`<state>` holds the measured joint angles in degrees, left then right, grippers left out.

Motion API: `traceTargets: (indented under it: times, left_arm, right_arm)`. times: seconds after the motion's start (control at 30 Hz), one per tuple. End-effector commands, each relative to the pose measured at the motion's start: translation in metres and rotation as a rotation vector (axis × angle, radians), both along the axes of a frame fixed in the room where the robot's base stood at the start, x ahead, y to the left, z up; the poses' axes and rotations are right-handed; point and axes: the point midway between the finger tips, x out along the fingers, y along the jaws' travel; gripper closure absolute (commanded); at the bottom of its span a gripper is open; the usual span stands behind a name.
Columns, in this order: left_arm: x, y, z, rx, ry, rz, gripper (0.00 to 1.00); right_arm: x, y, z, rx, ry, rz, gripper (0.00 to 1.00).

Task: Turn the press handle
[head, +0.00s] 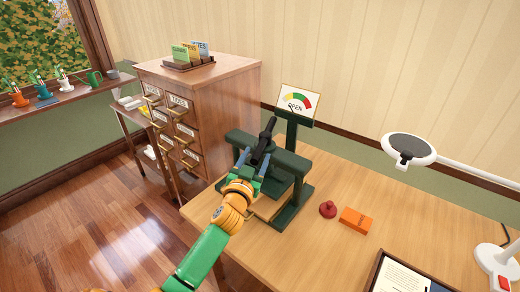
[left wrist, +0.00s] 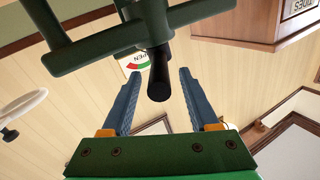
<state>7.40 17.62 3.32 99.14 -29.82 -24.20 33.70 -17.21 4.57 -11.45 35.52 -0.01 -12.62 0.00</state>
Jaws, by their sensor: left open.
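The dark green press (head: 290,190) stands on the wooden table. Its handle (head: 265,140) has a black grip that slants up in the head view. In the left wrist view the black grip (left wrist: 158,80) hangs from a green crossbar. My left gripper (head: 253,162) is at the handle, with its blue fingers open. In the left wrist view the end of the grip shows between the fingertips (left wrist: 158,74), with a gap on each side. I cannot tell how deep it sits between them. A dial sign (head: 297,103) marked OPEN stands behind the press. My right gripper is not in view.
A red knobbed piece (head: 328,209) and an orange block (head: 356,219) lie right of the press. A lamp (head: 408,150) hangs over the table's right side. A framed sheet (head: 405,277) lies at the front. A wooden card cabinet (head: 215,110) stands behind left.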

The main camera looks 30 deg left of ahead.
Motion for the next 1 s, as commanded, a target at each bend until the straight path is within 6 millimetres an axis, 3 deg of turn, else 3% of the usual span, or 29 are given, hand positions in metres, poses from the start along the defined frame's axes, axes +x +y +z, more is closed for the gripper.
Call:
traceTargets:
  times: [0.23,0.63,0.87,1.0]
  left_arm:
    - [0.035,0.011,0.000,-0.001,0.002,0.001,0.39]
    - [0.042,0.013,-0.001,0.000,0.004,0.000,0.39]
    - [0.042,0.013,-0.001,0.000,0.004,0.000,1.00]
    - [0.042,0.013,-0.001,0.000,0.004,0.000,1.00]
  right_arm:
    - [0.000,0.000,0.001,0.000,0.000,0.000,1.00]
    - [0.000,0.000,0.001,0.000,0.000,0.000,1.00]
    - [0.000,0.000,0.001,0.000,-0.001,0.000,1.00]
    - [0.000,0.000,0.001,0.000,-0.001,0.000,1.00]
